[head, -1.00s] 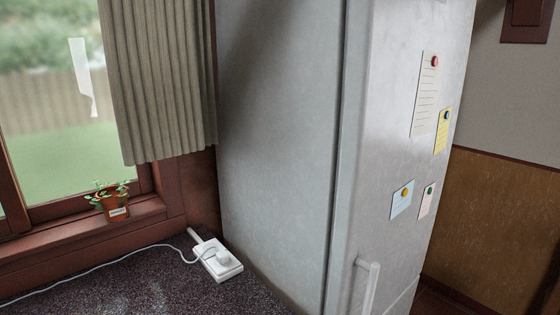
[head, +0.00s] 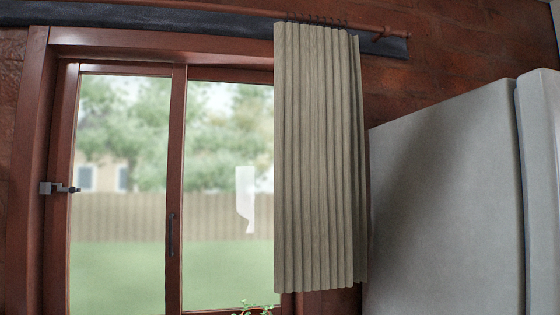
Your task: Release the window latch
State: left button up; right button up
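The window (head: 176,68) has a red-brown wooden frame with two glass panes side by side. A small dark grey latch (head: 58,188) sits on the left side of the frame, at about mid-height, with a short piece reaching right over the edge of the left sash. A dark vertical handle (head: 171,234) is on the middle upright between the panes. Neither of my grippers shows in the head view.
A beige curtain (head: 318,160) hangs from a rod (head: 215,15) over the window's right side. A grey fridge (head: 445,205) stands at the right. The top of a potted plant (head: 254,309) shows at the bottom edge. A brick wall surrounds the window.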

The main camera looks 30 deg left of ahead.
aim_at(72, 190)
jog(key=u, duration=2.1)
jog(key=i+j+u, duration=0.15)
jog(key=j, duration=0.25)
jog(key=i+j+u, duration=0.15)
jog(key=j, duration=0.25)
jog(key=i+j+u, duration=0.15)
jog(key=j, duration=0.2)
jog(key=i+j+u, duration=0.1)
jog(key=i+j, duration=0.15)
jog(key=j, duration=0.1)
